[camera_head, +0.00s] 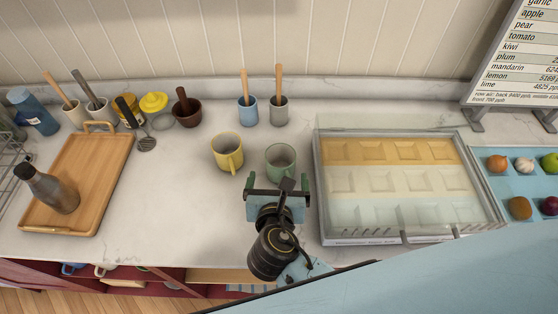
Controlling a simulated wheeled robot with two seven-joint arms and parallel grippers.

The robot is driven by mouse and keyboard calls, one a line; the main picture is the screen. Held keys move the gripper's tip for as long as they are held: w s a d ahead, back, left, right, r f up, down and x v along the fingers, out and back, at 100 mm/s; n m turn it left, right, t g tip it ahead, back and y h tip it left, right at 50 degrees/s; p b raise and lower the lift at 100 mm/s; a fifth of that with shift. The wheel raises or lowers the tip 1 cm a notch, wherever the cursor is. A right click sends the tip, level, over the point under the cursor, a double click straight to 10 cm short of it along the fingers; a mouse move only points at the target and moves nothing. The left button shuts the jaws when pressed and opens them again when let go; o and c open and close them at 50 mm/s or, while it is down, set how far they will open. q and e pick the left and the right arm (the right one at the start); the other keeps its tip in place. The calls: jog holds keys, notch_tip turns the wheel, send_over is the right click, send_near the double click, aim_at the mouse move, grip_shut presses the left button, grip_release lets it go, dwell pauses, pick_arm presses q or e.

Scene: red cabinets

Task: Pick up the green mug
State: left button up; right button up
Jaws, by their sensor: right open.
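The green mug (281,157) stands upright on the white counter, a little right of the middle in the head view. Its lower front is partly hidden by my right gripper (279,182). My right gripper is open, its two fingers spread to the left and right just in front of the mug. I cannot tell whether the fingers touch it. A yellow mug (227,152) stands upright just left of the green one. My left gripper does not show.
Blue and grey cups (248,111) with wooden-handled tools stand behind the mugs. A glass-covered tray (330,205) is close on the right. A wooden tray (118,152) with a bottle (52,190) is at left. The counter (175,190) between is clear.

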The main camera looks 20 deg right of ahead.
aim_at(279, 168)
jog(key=x, duration=0.4)
jog(key=shift+w+d+f, duration=0.1)
jog(key=shift+w, duration=0.1)
jog(key=shift+w+d+f, duration=0.1)
jog(key=shift+w+f, duration=0.05)
jog(key=shift+w, duration=0.25)
jog(key=x, duration=0.5)
jog(key=shift+f, duration=0.3)
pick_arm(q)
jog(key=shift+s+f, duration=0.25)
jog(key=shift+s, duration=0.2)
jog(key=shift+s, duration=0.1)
pick_arm(e)
jog(key=shift+c, duration=0.2)
jog(key=shift+c, duration=1.2)
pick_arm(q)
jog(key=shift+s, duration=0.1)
pick_arm(e)
jog(key=c, duration=0.9)
